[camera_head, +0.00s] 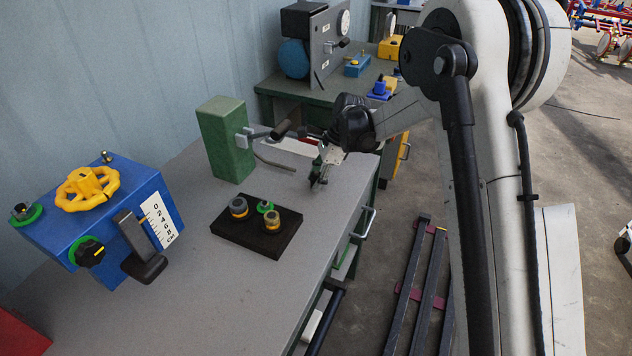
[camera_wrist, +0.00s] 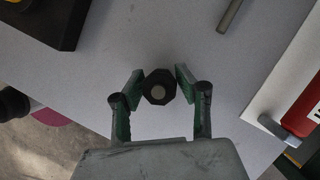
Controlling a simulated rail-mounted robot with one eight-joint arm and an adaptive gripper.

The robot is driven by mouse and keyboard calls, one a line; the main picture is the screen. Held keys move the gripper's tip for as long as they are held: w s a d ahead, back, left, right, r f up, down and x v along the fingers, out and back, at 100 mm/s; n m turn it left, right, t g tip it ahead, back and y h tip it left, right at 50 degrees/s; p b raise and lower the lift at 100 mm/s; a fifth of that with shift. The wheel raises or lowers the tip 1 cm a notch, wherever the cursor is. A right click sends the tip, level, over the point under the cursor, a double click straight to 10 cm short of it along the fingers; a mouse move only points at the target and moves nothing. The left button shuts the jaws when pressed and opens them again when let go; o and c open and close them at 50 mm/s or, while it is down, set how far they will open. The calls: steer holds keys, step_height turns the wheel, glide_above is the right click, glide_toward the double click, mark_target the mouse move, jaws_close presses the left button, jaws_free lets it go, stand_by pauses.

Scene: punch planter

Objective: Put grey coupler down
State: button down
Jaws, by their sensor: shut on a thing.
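My gripper (camera_head: 319,180) is low over the right part of the grey bench top, right of the black block. In the wrist view my gripper's green-sided fingers (camera_wrist: 159,86) are closed on the grey coupler (camera_wrist: 159,98), a dark hexagonal piece with a lighter round centre. I cannot tell whether the coupler touches the bench. In the head view the gripper mostly hides it.
A green post (camera_head: 226,140) with a bent grey rod stands behind and left of my gripper. A blue box (camera_head: 100,225) with a yellow handwheel stands far left. Bare bench (camera_head: 215,300) lies in front of the block. A red-and-white item (camera_wrist: 300,105) lies right in the wrist view.

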steer(key=shift+f, duration=0.25)
steer(key=c, duration=1.2)
jaws_free()
steer(key=shift+c, duration=0.2)
steer(key=shift+r, duration=0.25)
steer(key=s+p+v, duration=0.1)
steer(key=v, duration=1.1)
steer(key=shift+w+p, duration=0.3)
steer(key=shift+w, duration=0.1)
